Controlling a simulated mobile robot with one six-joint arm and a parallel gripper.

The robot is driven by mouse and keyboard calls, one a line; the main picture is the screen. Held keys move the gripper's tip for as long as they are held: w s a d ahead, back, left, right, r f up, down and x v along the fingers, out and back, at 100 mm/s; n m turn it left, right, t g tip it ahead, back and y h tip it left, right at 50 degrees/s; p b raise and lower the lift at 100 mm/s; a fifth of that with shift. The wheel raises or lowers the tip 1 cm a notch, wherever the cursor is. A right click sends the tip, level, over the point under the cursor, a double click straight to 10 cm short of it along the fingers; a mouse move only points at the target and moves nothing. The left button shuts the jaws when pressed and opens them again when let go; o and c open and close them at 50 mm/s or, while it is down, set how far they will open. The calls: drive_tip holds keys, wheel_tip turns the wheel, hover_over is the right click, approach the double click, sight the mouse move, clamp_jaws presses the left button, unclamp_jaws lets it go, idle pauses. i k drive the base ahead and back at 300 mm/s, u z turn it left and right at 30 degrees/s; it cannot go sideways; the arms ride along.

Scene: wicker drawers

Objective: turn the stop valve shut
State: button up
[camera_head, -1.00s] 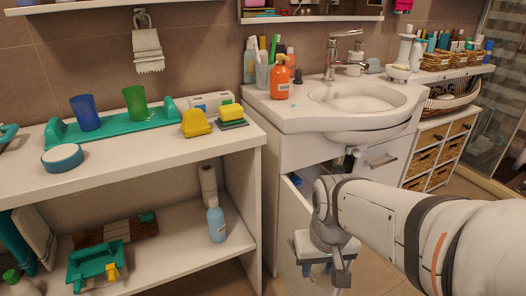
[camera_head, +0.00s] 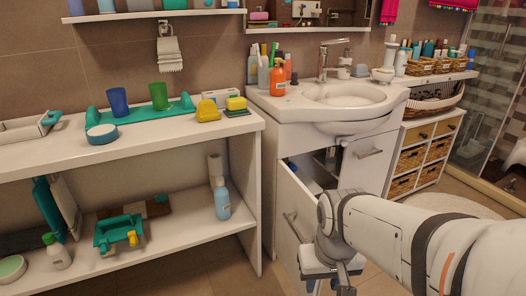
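I cannot make out the stop valve in this view. The white sink cabinet (camera_head: 290,140) stands in the middle, and its left door (camera_head: 297,205) is ajar with a metal handle on its face. A dark gap shows the inside, with some pale and blue items (camera_head: 305,176) and a pipe-like shape too small to tell. My gripper (camera_head: 331,284) hangs low in front of the open door, pointing down. Its fingers are partly cut off by the bottom edge, so I cannot tell whether they are open. My arm hides the lower right of the cabinet.
A white shelf unit (camera_head: 258,210) stands left of the cabinet, with cups, sponges and a blue bottle (camera_head: 221,199). A wicker-drawer unit (camera_head: 423,148) stands at the right. Bare floor (camera_head: 205,268) lies in front. The sink top holds an orange soap bottle (camera_head: 277,78).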

sight(294, 169)
drive_tip(key=z, duration=0.15)
drive_tip(key=i, duration=0.95)
drive_tip(key=u, duration=0.05)
